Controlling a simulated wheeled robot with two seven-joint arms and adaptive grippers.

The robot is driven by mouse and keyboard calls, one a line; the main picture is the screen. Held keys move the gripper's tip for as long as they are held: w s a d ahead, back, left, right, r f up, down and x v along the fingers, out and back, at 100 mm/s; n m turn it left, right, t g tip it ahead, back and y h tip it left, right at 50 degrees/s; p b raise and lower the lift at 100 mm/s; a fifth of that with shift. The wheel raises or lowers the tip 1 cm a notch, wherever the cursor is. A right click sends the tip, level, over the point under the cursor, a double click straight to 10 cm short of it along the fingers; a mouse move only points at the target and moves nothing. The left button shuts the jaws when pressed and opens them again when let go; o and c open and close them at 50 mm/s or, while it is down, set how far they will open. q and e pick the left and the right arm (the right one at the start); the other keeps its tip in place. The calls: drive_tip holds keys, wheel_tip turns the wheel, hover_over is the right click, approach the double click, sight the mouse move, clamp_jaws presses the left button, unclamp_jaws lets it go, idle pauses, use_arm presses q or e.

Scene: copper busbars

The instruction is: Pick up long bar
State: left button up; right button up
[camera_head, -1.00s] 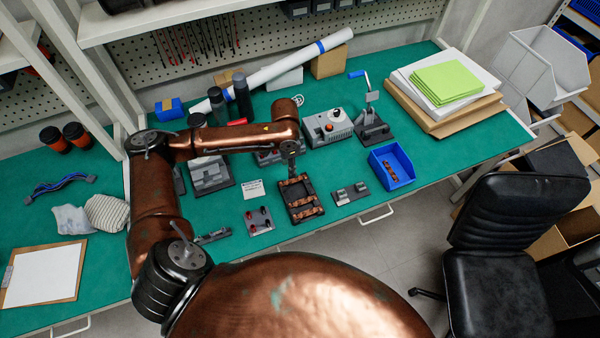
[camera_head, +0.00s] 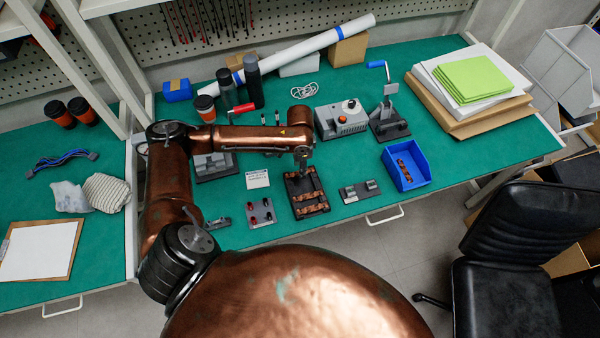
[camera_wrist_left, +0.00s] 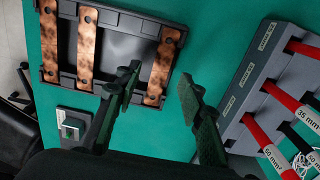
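A black tray (camera_head: 325,203) on the green bench holds copper bars; it also shows in the left wrist view (camera_wrist_left: 125,48). In that view one bar (camera_wrist_left: 162,66) lies apart on the right, and two bars, the middle one (camera_wrist_left: 87,45) and the left one (camera_wrist_left: 48,40), lie close together. I cannot tell which is the long bar. My left gripper (camera_head: 303,170) hangs over the tray's back end. In the left wrist view, the gripper (camera_wrist_left: 158,88) is open and empty, with one finger on either side of the right-hand bar. My right gripper is not in view.
A blue bin (camera_head: 418,160) and a grey fixture (camera_head: 360,191) stand right of the tray. A plate with red and black pieces (camera_head: 261,212) lies left of it. A grey block with red and black leads (camera_wrist_left: 260,85) stands close beside the gripper.

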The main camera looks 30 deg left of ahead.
use_arm(q)
drive_tip(key=shift+f, duration=0.75)
drive_tip(key=shift+f+p, duration=0.15)
drive_tip(key=shift+p, duration=0.3)
drive_tip(key=shift+c, duration=0.4)
clamp_jaws()
